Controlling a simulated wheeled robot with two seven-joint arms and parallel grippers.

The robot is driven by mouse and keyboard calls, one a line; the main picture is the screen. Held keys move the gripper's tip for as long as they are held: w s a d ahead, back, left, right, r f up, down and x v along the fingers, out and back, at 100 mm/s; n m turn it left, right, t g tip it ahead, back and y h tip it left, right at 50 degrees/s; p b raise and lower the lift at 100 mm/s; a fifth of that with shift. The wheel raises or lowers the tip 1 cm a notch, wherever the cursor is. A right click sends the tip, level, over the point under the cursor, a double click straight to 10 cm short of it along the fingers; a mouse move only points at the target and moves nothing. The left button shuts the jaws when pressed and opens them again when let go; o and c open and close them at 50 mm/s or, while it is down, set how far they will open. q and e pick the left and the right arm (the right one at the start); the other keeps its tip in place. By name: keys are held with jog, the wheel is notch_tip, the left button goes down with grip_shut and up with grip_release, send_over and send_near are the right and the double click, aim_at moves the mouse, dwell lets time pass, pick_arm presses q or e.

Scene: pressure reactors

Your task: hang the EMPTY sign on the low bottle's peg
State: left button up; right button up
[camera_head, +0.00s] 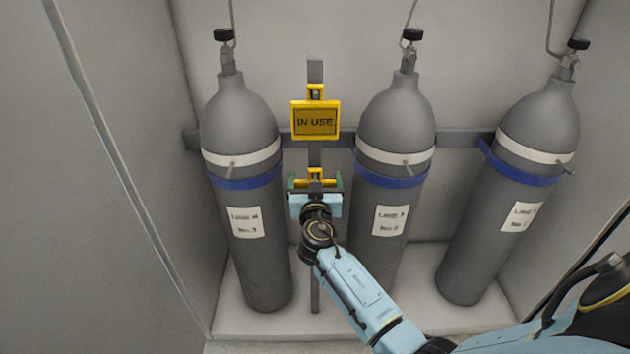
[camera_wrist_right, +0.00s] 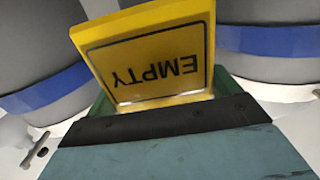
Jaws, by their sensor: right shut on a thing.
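The yellow EMPTY sign (camera_wrist_right: 150,65) stands out of my right gripper (camera_wrist_right: 160,112) in the wrist view, its lettering upside down. My right gripper (camera_head: 315,187) is shut on it, in front of the grey post. In the head view only the sign's yellow top (camera_head: 315,173) shows; the gripper hides the rest. I cannot tell whether it still touches a hook on the post. Three grey bottles stand at left (camera_head: 245,200), middle (camera_head: 393,200) and right (camera_head: 512,195), each with a small peg at its white band. I cannot tell which bottle is low. My left gripper is out of view.
A yellow IN USE sign (camera_head: 315,121) hangs on the post (camera_head: 315,70) above my right gripper. A grey rail (camera_head: 335,139) runs behind the bottles. Hoses rise from the bottle tops. A cabinet wall (camera_head: 105,200) bounds the left side. Open space lies between the middle and right bottles.

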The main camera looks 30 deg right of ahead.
jog(key=shift+f, duration=0.1)
jog(key=o, duration=0.7)
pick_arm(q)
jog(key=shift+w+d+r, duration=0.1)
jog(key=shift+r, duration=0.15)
pick_arm(e)
jog(key=shift+o, duration=0.2)
